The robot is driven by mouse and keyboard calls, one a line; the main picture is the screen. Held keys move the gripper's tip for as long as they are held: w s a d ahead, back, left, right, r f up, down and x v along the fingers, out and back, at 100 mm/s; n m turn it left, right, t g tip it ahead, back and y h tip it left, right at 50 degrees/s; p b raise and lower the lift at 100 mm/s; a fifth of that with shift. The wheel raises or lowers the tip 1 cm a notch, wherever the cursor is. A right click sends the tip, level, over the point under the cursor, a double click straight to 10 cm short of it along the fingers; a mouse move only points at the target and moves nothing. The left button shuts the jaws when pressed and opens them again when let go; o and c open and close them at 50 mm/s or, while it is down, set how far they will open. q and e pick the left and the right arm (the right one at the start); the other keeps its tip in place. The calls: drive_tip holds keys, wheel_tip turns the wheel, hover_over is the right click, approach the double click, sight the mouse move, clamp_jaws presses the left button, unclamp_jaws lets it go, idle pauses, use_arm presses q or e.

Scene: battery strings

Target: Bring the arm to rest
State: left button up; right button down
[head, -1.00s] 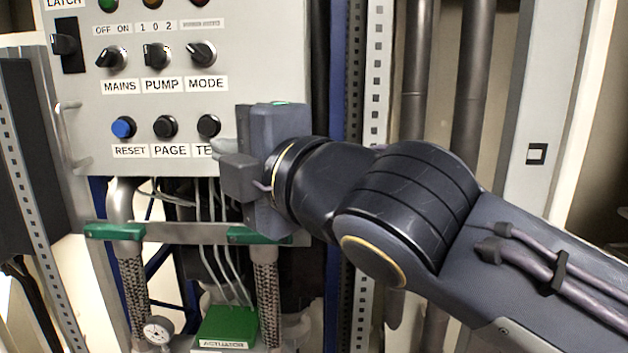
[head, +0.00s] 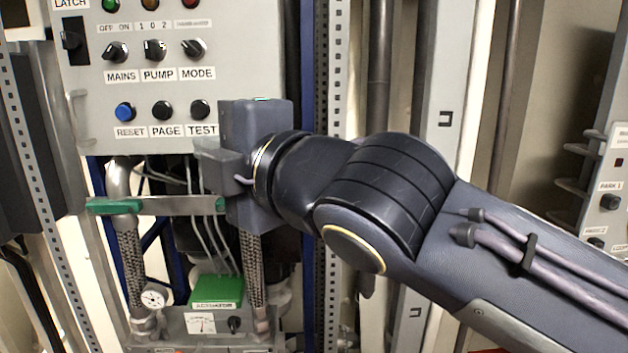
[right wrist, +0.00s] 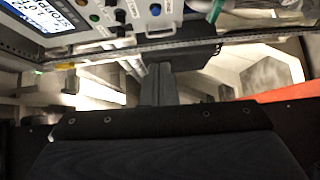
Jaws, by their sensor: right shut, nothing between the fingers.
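My right arm reaches in from the right in the head view. My right gripper (head: 212,163) is in front of the lower right corner of the grey control panel (head: 225,75), just below the TEST label. It is shut and empty, and its fingers point left. In the right wrist view the gripper (right wrist: 158,85) shows as dark grey fingers in the middle, with a panel and small screen behind at the upper left. Whether it touches the panel cannot be told. My left gripper is not in view.
Black knobs and a blue RESET button (head: 125,112) stick out of the panel. Perforated posts (head: 333,90) stand behind the arm. Another panel (head: 614,185) stands at the right edge.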

drive_tip(key=w+d+f+m+g+h, duration=0.15)
drive_tip(key=d+f+m+h, duration=0.65)
drive_tip(key=d+f+m, duration=1.2)
drive_tip(key=s+d+f+m+g, duration=0.1)
drive_tip(key=s+d+f+m, duration=0.2)
drive_tip(key=s+f, duration=0.2)
drive_tip(key=s+d+f+m+g, duration=0.2)
drive_tip(key=s+d+f+m, duration=0.1)
drive_tip(key=f, duration=0.6)
drive_tip(key=s+d+f+m+g+h, duration=0.1)
drive_tip(key=s+d+f+m+g, duration=0.1)
drive_tip(key=s+d+f, duration=0.3)
wheel_tip(320, 180, down, 2)
drive_tip(key=shift+s+d+f+m, duration=0.15)
drive_tip(key=shift+s+m, duration=0.25)
drive_tip(key=shift+s, duration=0.85)
